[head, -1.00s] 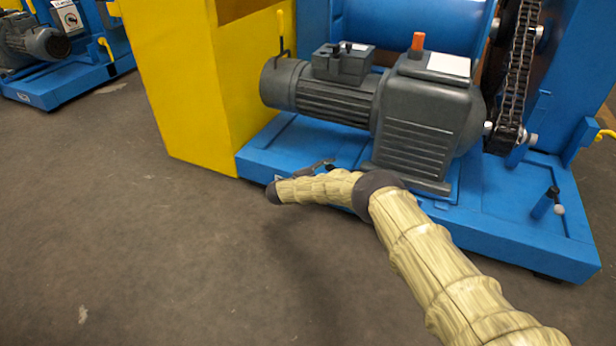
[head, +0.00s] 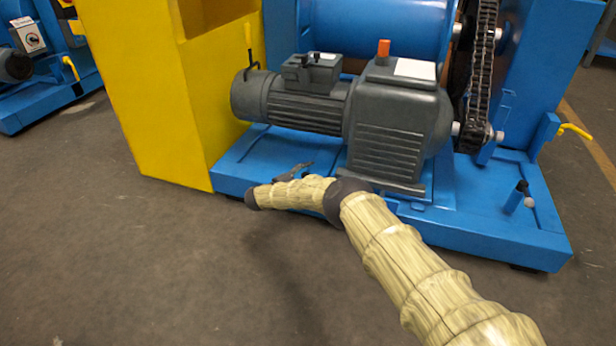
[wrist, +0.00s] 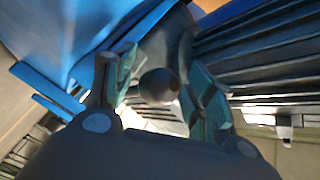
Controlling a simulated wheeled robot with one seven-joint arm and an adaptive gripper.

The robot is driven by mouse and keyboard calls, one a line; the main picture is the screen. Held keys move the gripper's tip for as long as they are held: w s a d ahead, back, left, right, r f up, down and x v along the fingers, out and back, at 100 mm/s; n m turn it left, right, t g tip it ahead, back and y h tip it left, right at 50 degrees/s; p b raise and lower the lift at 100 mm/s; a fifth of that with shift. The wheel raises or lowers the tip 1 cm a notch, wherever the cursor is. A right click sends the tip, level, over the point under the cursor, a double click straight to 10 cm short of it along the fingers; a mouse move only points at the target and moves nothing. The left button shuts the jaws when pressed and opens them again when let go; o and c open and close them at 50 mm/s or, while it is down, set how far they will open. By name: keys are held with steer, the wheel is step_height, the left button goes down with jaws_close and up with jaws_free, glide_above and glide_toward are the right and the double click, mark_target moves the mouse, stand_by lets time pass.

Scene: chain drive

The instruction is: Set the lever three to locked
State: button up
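My gripper (head: 295,171) is low beside the blue machine base, under the grey motor, mostly hidden behind my wrist in the head view. In the wrist view its two fingers (wrist: 163,88) stand apart, with a dark round-ended part (wrist: 158,86) showing between them; I cannot tell whether they touch it. Several levers show: a black one with a pale knob (head: 521,194) on the base at right, a yellow one (head: 574,130) at the far right, and a yellow-tipped one (head: 248,45) behind the motor. No number is readable, so I cannot tell which is lever three.
The grey motor and gearbox (head: 397,125) stand on the blue base (head: 480,232), with a chain (head: 482,75) to their right. A yellow cabinet (head: 150,100) stands at left. Another machine (head: 40,100) is at far left. The grey floor in front is clear.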

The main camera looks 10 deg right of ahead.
steer(key=shift+s+a+f, duration=0.1)
steer(key=shift+a+f, duration=0.05)
steer(key=shift+a, duration=0.5)
steer(key=v, duration=1.1)
steer(key=shift+s+a, duration=0.2)
steer(key=shift+a, duration=0.05)
